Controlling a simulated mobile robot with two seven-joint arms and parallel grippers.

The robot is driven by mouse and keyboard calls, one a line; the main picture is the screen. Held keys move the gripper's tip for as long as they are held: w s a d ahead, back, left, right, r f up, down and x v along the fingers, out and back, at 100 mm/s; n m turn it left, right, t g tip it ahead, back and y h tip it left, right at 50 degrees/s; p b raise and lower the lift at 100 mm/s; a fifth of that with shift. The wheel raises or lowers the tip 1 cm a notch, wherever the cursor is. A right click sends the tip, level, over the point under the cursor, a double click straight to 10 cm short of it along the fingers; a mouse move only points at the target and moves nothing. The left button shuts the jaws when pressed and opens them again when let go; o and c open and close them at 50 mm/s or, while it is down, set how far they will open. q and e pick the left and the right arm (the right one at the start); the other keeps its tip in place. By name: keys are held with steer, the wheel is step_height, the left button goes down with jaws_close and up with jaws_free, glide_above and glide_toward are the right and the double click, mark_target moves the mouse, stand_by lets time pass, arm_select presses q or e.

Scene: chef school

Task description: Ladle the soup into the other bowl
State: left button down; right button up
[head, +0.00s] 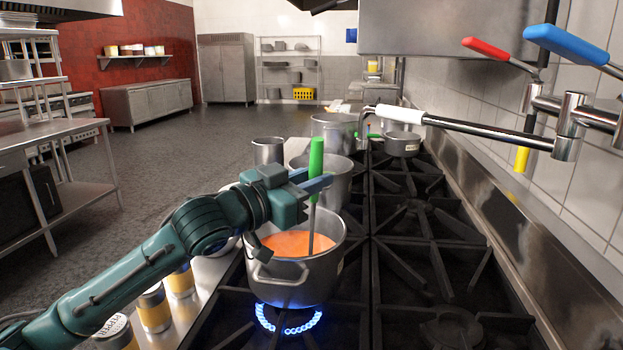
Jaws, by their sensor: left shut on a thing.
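A metal pot (295,290) of orange soup (293,243) stands on a lit burner at the front left of the stove. A ladle with a green handle (316,158) stands nearly upright in the soup, its bowl hidden below the surface. My left gripper (317,186) is above the pot, shut on the ladle just at the lower part of the green handle. No second soup bowl shows clearly; a pale rounded thing on the counter left of the pot is mostly hidden behind my left arm. My right gripper is not in view.
Blue flame (290,322) burns under the pot. Several spice jars (154,308) line the counter at the left. Another pot (333,178) stands close behind the soup pot. A jointed metal tap (480,128) reaches over the right burners, which are bare at the front.

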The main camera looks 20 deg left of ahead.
mark_target(312, 154)
arm_select(q)
steer(key=shift+r, duration=0.1)
